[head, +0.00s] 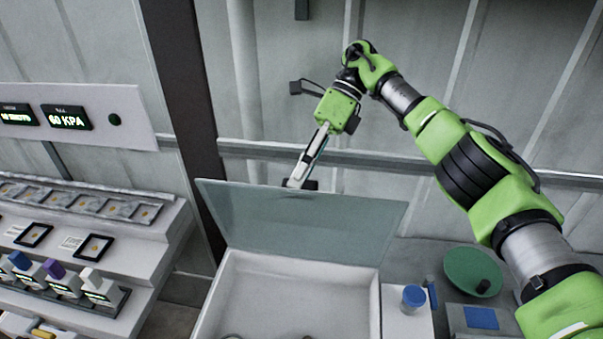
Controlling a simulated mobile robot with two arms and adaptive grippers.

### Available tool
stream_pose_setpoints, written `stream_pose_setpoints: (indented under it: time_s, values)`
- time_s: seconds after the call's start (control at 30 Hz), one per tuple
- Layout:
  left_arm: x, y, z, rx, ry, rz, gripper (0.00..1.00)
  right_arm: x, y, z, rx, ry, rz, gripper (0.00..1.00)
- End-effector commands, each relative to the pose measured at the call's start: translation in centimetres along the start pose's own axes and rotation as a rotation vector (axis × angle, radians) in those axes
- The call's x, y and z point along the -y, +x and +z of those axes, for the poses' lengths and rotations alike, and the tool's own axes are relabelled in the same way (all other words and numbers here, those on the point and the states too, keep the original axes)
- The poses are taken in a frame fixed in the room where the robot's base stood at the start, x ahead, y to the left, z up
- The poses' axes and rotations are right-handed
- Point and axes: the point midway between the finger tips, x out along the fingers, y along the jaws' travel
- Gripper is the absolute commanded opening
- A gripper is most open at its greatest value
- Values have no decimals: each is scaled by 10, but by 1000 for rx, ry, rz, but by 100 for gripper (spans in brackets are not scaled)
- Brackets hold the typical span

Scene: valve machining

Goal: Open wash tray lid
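The wash tray (287,289) is a white, open-topped box at the bottom middle of the head view. Its lid (302,222) is a translucent grey-green panel, raised and tilted up at the tray's back, so the inside shows. My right gripper (299,183) reaches down from the green arm to the middle of the lid's upper edge. A dark part shows at that edge, and I cannot tell whether it is fingertip or handle. The fingers are too small and partly hidden to show whether they grip. My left gripper is not in view.
A stepped rack (150,240) with small parts and coloured blocks stands at the left, under a pressure display panel (68,118). A blue-capped item (413,297) and a green round dish (473,272) sit right of the tray. A wall with a rail is behind.

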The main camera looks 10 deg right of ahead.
Motion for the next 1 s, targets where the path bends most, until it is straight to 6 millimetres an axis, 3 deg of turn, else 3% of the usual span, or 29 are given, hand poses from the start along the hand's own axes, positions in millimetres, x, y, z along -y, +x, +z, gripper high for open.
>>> stream_pose_setpoints:
  time_s: [0.03,0.7,0.87,1.0]
  values:
    - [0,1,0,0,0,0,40,10,6,-6,-10,17,-14,29]
    - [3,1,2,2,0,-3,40,9,5,-5,-10,18,-15,26]
    - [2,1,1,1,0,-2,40,-1,-5,0,-8,15,-16,26]
    - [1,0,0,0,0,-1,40,-22,-26,9,-4,9,-16,26]
